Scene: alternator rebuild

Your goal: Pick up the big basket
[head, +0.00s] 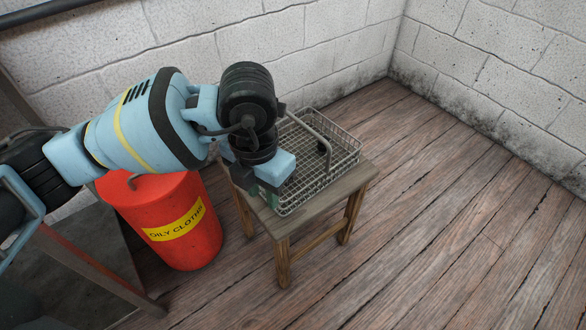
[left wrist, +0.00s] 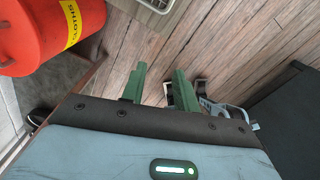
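The big basket (head: 318,165) is a grey wire-mesh basket with a raised dark handle. It stands upright on a small wooden stool (head: 285,236). My left gripper (head: 268,197) is at the basket's near left side in the head view, where my wrist hides part of the basket. I cannot tell whether it touches. In the left wrist view its two green fingers (left wrist: 157,85) are apart with nothing between them, and floor shows beyond. A corner of the basket (left wrist: 158,4) shows at that view's top edge. My right gripper does not show clearly in either view.
A red bin (head: 185,225) marked "OILY CLOTHS" stands left of the stool, under my left arm; it also shows in the left wrist view (left wrist: 35,30). Block walls (head: 330,45) meet in a corner behind. The wooden floor (head: 450,220) to the right is clear.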

